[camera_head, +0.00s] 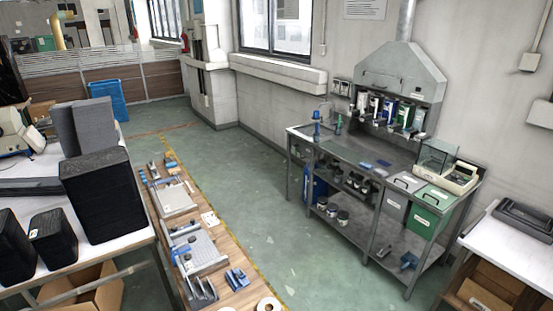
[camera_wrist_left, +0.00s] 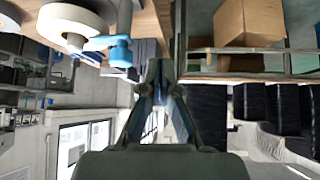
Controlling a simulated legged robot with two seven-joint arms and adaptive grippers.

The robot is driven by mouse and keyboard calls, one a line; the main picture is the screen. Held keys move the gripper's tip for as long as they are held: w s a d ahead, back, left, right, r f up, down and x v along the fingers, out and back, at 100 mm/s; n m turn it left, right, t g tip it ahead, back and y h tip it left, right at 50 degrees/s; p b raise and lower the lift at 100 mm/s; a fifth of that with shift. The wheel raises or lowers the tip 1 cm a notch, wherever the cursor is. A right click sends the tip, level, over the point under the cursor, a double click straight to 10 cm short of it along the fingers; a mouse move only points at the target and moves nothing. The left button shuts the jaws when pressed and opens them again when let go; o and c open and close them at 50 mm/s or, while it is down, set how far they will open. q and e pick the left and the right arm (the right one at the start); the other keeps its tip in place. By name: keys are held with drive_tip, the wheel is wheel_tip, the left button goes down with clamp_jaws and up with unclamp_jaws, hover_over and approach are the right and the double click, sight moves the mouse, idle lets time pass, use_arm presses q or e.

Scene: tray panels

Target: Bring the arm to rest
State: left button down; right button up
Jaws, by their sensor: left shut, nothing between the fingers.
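My left gripper (camera_wrist_left: 163,82) shows in the middle of the left wrist view, its two fingers reaching up from the dark palm. The fingertips are together and nothing is held between them. The room appears upside down behind it. The head view shows neither of my arms and neither gripper. My right gripper is not in either view.
In the head view, a narrow wooden table (camera_head: 236,296) carries tray panels (camera_head: 203,250). A white table with black bins (camera_head: 103,195) stands left, a metal workbench (camera_head: 372,185) right. Green floor between is clear. In the wrist view, a cardboard box (camera_wrist_left: 248,22) appears upper right.

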use_arm(q)
drive_tip(key=s+d+f+m+g+h, duration=0.1)
drive_tip(key=s+d+m, duration=0.1)
drive_tip(key=s, duration=0.8)
drive_tip(key=s+d+f+m+g+h, duration=0.1)
drive_tip(key=s+d+m+g, duration=0.1)
drive_tip(key=s, duration=0.8)
drive_tip(key=s+d+f+m+g+h, duration=0.1)
drive_tip(key=s+d+m, duration=0.2)
drive_tip(key=s, duration=0.6)
wheel_tip(320, 180, down, 28)
drive_tip(key=s+g, duration=0.1)
drive_tip(key=s, duration=0.1)
drive_tip(key=s+a+f+g, duration=0.1)
drive_tip(key=s+a+f, duration=0.2)
drive_tip(key=s+f, duration=1.2)
drive_tip(key=shift+s+a+g+b, duration=0.2)
drive_tip(key=shift+s+g+b, duration=0.15)
drive_tip(key=shift+s, duration=0.85)
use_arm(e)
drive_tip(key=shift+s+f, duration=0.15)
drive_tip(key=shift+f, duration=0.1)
